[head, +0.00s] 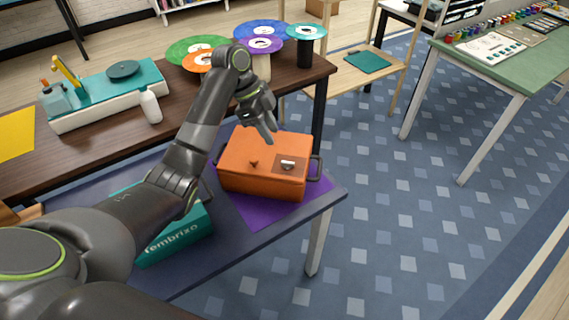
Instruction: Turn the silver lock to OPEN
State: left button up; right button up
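An orange box (247,180) with dark side handles stands on a purple mat (258,212) at the table's right end. A silver lock (288,164) sits on a brownish plate on the box's right part, its bar lying roughly level across the picture; any OPEN marking is too small to read. A small orange-brown knob (253,162) is to its left. My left gripper (268,134) points down above the box's far part, behind and left of the lock, and appears apart from it. Its finger gap is not clear from this angle. My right gripper is not in view.
A teal box (176,240) with lettering stands left of the orange box, partly behind my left arm. A dark wooden bench (100,155) behind holds a white bottle (151,107), a teal-topped machine (110,92) and several coloured discs. Open floor lies to the right.

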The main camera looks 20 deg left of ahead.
pick_arm(q)
jog(key=b, duration=0.4)
send_near(287, 162)
jog(key=x, duration=0.2)
jog(key=shift+d+f, duration=0.1)
jog(key=shift+f, duration=0.3)
jog(key=x, duration=0.3)
jog(key=shift+d+f+p, duration=0.25)
jog(key=shift+d+p, duration=0.05)
jog(key=shift+p, duration=0.1)
jog(key=shift+x, duration=0.8)
jog(key=shift+w+a, duration=0.1)
grip_shut()
